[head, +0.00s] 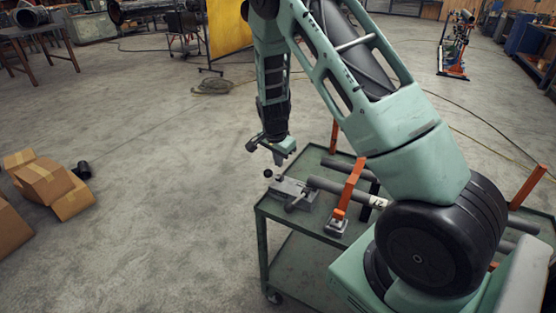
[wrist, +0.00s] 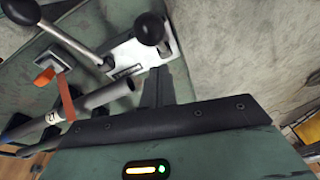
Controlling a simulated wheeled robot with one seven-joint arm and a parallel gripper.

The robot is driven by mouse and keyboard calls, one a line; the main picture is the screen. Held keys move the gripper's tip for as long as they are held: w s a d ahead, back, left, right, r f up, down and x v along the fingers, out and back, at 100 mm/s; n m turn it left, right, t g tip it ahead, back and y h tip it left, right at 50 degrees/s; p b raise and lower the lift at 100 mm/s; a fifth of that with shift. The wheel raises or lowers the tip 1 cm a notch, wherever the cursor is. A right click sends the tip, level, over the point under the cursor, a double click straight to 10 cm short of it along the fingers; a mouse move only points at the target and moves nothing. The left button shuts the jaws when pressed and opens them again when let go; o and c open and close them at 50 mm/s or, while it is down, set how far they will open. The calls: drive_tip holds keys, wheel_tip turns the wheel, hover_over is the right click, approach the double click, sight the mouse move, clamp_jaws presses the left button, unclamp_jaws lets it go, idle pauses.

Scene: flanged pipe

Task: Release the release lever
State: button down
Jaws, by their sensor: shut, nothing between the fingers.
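A grey metal clamp fixture (head: 293,190) sits at the near left corner of the green cart. It has a metal lever arm (wrist: 72,38) ending in a black ball knob (wrist: 20,10). A second black knob (wrist: 149,28) stands over the fixture's pale plate in the wrist view. I cannot tell which of the two is the release lever. My gripper (head: 281,158) points down just above the fixture, shut and empty. In the wrist view its fingers (wrist: 157,82) reach toward the second knob, and contact cannot be told.
The green cart (head: 277,222) carries grey pipes (head: 325,186) and orange-handled clamps (head: 350,187) to the right of the fixture. Cardboard boxes (head: 45,182) lie on the floor at left. A yellow panel (head: 229,27) stands behind.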

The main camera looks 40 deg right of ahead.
drive_tip(key=a+b+v, duration=0.1)
drive_tip(key=v, duration=0.9)
drive_tip(key=shift+s+a+f, duration=0.15)
drive_tip(key=shift+s+a, duration=0.2)
drive_tip(key=shift+a, duration=0.05)
drive_tip(key=s+a+r+n+y, duration=0.25)
drive_tip(key=s+a+n, duration=0.35)
drive_tip(key=a, duration=0.5)
drive_tip(key=s+a+r+n+y, duration=0.1)
drive_tip(key=s+a+r+n, duration=0.35)
drive_tip(key=a, duration=0.75)
drive_tip(key=s+a+n, duration=0.3)
drive_tip(key=s+n, duration=0.3)
drive_tip(key=s, duration=0.3)
drive_tip(key=s+a+r+n+g, duration=0.1)
drive_tip(key=s+a+n, duration=0.3)
drive_tip(key=s+n, duration=0.3)
drive_tip(key=shift+s+h, duration=0.35)
drive_tip(key=shift+s, duration=0.65)
